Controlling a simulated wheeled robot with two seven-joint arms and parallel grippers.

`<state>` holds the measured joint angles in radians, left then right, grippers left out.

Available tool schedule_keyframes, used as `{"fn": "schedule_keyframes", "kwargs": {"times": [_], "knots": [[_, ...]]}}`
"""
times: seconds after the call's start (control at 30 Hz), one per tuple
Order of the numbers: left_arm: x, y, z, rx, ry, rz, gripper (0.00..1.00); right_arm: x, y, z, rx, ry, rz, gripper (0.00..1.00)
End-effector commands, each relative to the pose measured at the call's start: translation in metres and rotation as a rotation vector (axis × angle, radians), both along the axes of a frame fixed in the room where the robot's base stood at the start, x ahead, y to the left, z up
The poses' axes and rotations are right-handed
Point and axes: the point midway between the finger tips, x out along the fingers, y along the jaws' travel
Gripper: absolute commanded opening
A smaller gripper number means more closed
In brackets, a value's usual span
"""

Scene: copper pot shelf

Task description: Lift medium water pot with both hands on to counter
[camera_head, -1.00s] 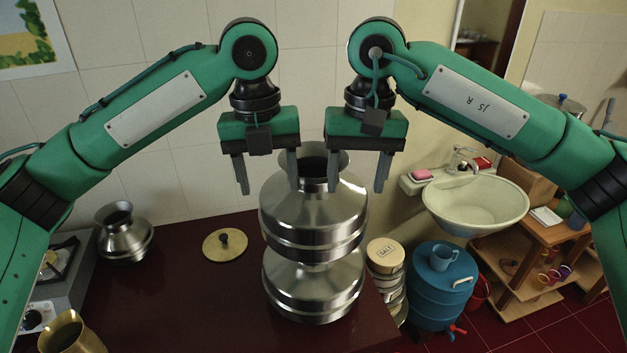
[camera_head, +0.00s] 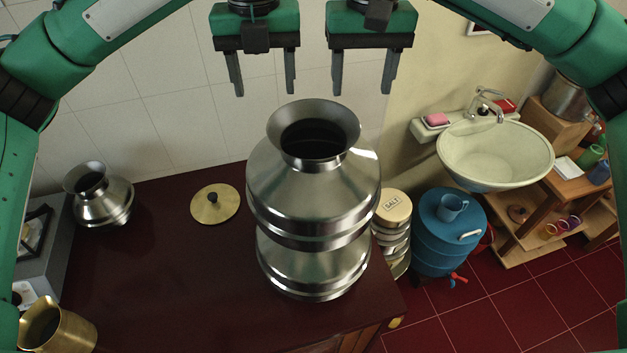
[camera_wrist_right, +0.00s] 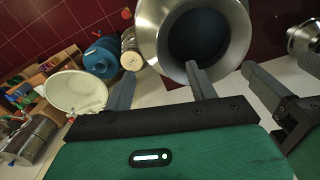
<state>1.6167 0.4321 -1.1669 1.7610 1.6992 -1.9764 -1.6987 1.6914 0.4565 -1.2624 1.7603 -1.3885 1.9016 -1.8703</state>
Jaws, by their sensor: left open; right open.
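Two steel water pots stand stacked on the dark red counter (camera_head: 160,270). The upper pot (camera_head: 313,190) has a wide flared rim, and the lower pot (camera_head: 313,272) shows beneath it. A smaller steel pot (camera_head: 102,200) stands at the counter's left. My left gripper (camera_head: 262,88) is open and empty, above and behind the upper pot's mouth in the picture. My right gripper (camera_head: 362,86) is open and empty, above the mouth to the right. In the right wrist view, the upper pot's mouth (camera_wrist_right: 195,35) lies just past the right gripper's fingers (camera_wrist_right: 160,85). Neither gripper visibly touches a pot.
A brass lid (camera_head: 215,205) lies left of the stack. A brass pot (camera_head: 60,328) stands front left beside the stove (camera_head: 40,245). Salt tins (camera_head: 393,225), a blue drum (camera_head: 446,235) and a basin (camera_head: 495,152) are to the right. The counter's front middle is clear.

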Motion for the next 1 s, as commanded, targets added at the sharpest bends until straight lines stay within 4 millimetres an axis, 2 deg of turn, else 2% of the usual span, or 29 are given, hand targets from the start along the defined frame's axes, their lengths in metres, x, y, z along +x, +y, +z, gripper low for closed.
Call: {"fn": "schedule_keyframes", "kwargs": {"times": [0.17, 0.7, 1.0], "knots": [[0.000, 0.001, -0.018, 0.002, 0.004, 0.001, 0.59, 0.000, 0.000, -0.018, -0.001, 0.003, -0.001, 0.58], [0.000, 0.001, -0.116, 0.001, 0.004, 0.000, 0.59, 0.000, -0.001, -0.116, -0.001, 0.004, -0.001, 0.58], [0.000, 0.001, -0.137, 0.000, 0.002, 0.001, 0.59, 0.001, 0.000, -0.137, 0.000, 0.001, -0.001, 0.58]]}}
